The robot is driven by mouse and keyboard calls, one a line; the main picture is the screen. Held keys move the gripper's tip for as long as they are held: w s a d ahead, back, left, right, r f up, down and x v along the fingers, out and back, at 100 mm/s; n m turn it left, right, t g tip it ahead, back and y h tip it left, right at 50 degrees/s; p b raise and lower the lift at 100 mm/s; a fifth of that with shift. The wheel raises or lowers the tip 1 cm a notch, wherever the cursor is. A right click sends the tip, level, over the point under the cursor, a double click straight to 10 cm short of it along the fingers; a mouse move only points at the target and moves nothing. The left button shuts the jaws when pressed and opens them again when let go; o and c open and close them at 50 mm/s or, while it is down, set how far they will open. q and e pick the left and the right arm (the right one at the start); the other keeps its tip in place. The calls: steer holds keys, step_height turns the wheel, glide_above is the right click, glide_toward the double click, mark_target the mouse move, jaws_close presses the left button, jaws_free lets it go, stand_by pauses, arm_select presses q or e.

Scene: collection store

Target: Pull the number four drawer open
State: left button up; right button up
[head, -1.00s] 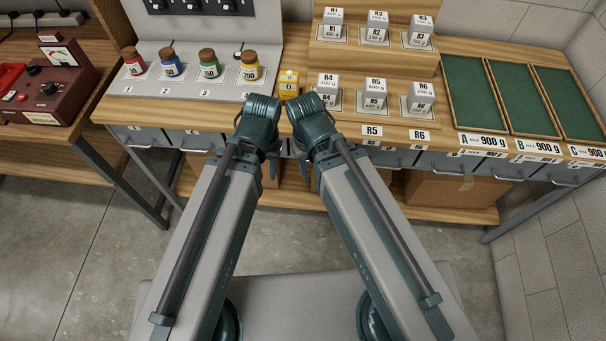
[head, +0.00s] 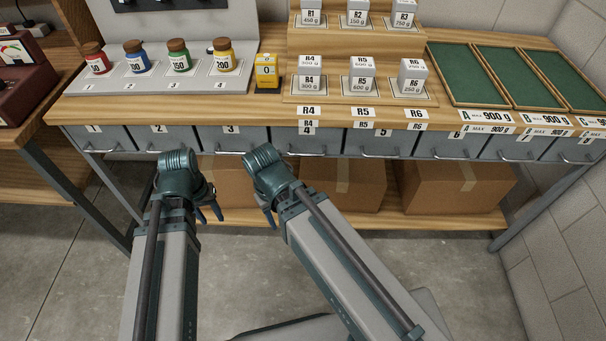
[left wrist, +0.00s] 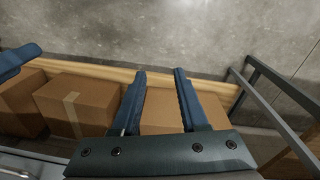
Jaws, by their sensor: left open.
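The number four drawer (head: 292,141) is a grey front under the bench edge, with a white "4" label and a thin bar handle along its lower part. It looks closed, flush with its neighbours. My left gripper (head: 209,215) hangs below the drawer row, to the left of drawer four and apart from it. In the left wrist view its two fingers (left wrist: 160,74) are spread with nothing between them. My right gripper (head: 271,217) points down, below and a little left of drawer four, touching no handle. Its jaw opening is unclear.
Grey drawers numbered from 1 line the bench (head: 120,108). Cardboard boxes (head: 343,184) stand on the low shelf beneath. Jars, weights and green trays (head: 466,75) stand on top. Table legs flank the row. Floor in front is clear.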

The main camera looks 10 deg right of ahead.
arm_select(q)
step_height(320, 180, down, 6)
steer(key=w+n+h+b, duration=0.1)
steer(key=w+h+b, duration=0.1)
steer(key=b, duration=0.2)
steer(key=n+h+b, duration=0.2)
steer(key=n+h, duration=0.5)
steer(key=h, duration=0.6)
glide_toward(301, 155)
steer(key=shift+t, duration=0.3)
steer(key=d+b, duration=0.1)
steer(key=d, duration=0.2)
steer(key=d+f+b, duration=0.1)
steer(key=d, duration=0.3)
steer(key=d+f+b, duration=0.1)
steer(key=d, duration=0.3)
steer(key=shift+w+d+f, duration=0.1)
steer(key=shift+d, duration=0.05)
arm_select(e)
step_height(301, 155, down, 11)
steer(key=shift+f, duration=0.15)
arm_select(q)
jaws_close()
